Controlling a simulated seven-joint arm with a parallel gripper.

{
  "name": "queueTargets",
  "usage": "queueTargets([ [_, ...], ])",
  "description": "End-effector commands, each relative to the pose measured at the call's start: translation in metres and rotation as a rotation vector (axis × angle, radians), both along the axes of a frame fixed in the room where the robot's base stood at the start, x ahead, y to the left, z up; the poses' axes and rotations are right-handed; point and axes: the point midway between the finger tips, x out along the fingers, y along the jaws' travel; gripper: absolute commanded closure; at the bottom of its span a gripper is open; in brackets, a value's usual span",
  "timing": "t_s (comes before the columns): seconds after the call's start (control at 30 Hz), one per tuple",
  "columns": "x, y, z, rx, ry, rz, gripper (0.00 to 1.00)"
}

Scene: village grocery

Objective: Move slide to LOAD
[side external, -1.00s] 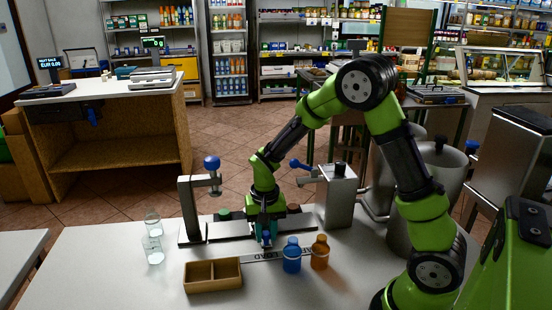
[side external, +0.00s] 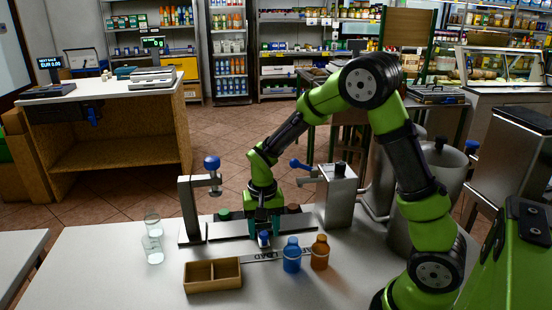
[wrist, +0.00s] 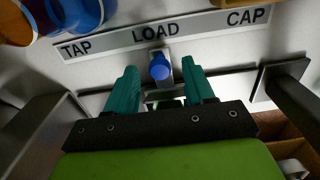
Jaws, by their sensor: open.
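The slide's blue knob (wrist: 160,68) sits on a small light block at the LOAD mark, the middle word of the label strip (wrist: 207,25). The knob also shows in the side view (side external: 264,238), in front of the dark rail (side external: 232,230). My gripper (wrist: 159,68) is open, its teal fingers apart on either side of the knob with visible gaps. In the side view my gripper (side external: 264,236) is low over the rail, and it hides part of the slide.
A blue bottle (side external: 292,256) and an orange bottle (side external: 320,254) stand right of the knob. A wooden tray (side external: 213,285) is in front and clear bottles (side external: 153,249) stand left. A press post (side external: 190,210) and tap box (side external: 338,195) flank the rail.

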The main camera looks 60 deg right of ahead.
Motion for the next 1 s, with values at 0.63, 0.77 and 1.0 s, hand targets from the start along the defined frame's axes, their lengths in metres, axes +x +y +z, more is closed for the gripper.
queueTargets([
  [0.63, 0.000, 0.000, 0.056, -0.001, -0.001, 0.002, 0.47],
  [0.77, 0.000, 0.000, 0.057, -0.001, 0.000, 0.001, 0.47],
  [1.0, -0.003, 0.001, 0.053, 0.004, 0.003, 0.042, 0.47],
])
